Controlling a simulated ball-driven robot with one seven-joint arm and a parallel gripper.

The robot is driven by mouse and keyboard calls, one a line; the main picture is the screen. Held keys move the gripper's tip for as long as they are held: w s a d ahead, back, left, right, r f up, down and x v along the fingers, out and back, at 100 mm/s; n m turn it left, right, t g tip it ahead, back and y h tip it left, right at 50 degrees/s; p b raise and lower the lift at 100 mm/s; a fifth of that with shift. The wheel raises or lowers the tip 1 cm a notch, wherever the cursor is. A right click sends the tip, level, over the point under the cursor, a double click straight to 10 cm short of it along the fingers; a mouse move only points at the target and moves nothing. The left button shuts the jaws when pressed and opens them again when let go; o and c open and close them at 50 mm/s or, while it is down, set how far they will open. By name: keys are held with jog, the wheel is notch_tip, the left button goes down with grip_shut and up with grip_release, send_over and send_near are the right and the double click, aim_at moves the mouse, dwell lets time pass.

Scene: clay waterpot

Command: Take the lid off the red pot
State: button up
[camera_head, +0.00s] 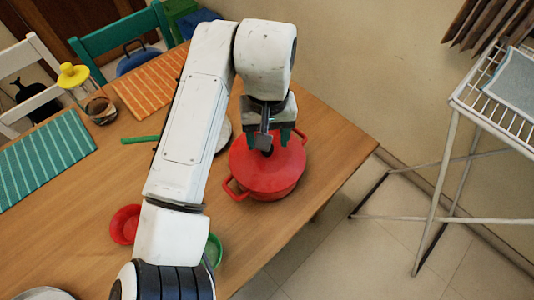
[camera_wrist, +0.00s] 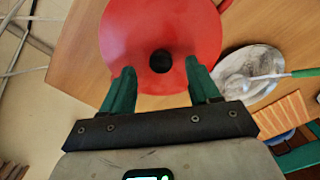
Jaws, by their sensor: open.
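The red pot (camera_head: 265,186) stands on the wooden table near its right corner, with two side handles. Its red lid (camera_wrist: 195,22) with a dark round knob (camera_wrist: 161,61) is on it. My gripper (camera_head: 267,138) is over the lid, pointing down. In the wrist view its two green fingers (camera_wrist: 159,80) are open, and the knob lies between and just beyond the fingertips. I cannot tell whether they touch the lid. In the head view, the gripper partly hides the knob.
A pale plate (camera_wrist: 236,62) with a green-handled utensil lies beside the pot. A red bowl (camera_head: 125,224) and a green bowl (camera_head: 214,250) are nearer me. A white rack (camera_head: 490,100) is right of the table.

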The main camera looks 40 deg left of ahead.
jog(key=shift+s+f, duration=0.1)
jog(key=shift+f, duration=2.2)
grip_shut()
